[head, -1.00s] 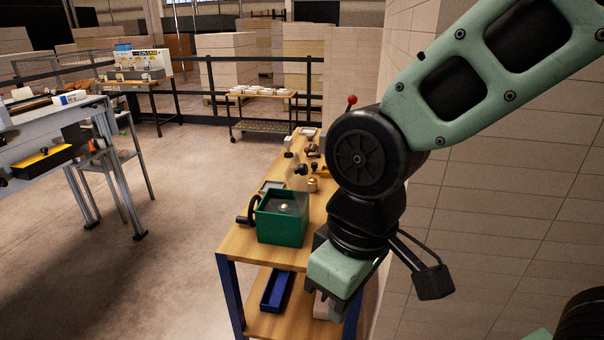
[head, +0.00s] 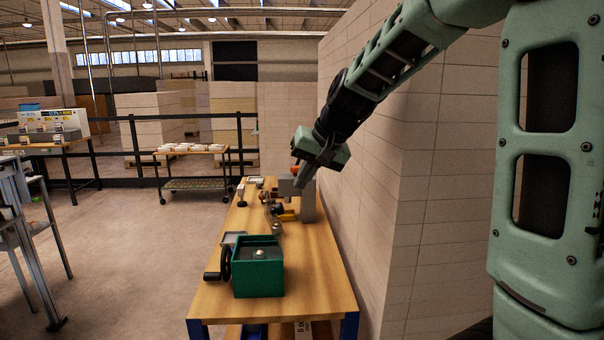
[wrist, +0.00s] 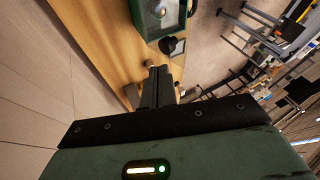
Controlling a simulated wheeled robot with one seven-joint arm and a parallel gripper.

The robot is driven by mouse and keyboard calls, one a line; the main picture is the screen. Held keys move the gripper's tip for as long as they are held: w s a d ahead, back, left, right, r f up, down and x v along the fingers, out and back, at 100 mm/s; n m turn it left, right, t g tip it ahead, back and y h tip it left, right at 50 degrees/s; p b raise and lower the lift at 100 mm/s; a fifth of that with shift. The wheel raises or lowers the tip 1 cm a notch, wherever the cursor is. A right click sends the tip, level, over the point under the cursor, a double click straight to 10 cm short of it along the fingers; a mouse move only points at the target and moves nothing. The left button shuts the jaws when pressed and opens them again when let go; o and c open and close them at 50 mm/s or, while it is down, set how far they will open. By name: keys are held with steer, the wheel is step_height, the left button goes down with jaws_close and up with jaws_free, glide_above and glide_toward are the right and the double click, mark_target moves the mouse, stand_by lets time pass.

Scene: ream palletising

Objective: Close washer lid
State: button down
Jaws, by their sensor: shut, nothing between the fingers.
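The washer appears to be the green box (head: 258,272) with a black hand crank (head: 224,265) on its left side. It stands on the near part of the wooden bench. Its top (head: 259,253) looks dark with a small pale knob; I cannot tell whether this is a lid lying flat. My gripper (head: 303,178) is raised above the bench, beyond and to the right of the box, apart from it. In the wrist view the fingers of my gripper (wrist: 158,80) are together and empty, and the box (wrist: 150,28) shows at the top edge.
The wooden bench (head: 315,285) has clear room right of the box. Several small fixtures, including a grey block (head: 308,203), stand at its far end. A pale panelled stack (head: 370,200) rises along the right side. A shelf cart (head: 190,168) stands beyond.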

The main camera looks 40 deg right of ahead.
steer(key=d+x, duration=0.1)
steer(key=x, duration=0.5)
steer(key=shift+a, duration=0.5)
steer(key=shift+r+p, duration=0.1)
steer(key=shift+p, duration=0.55)
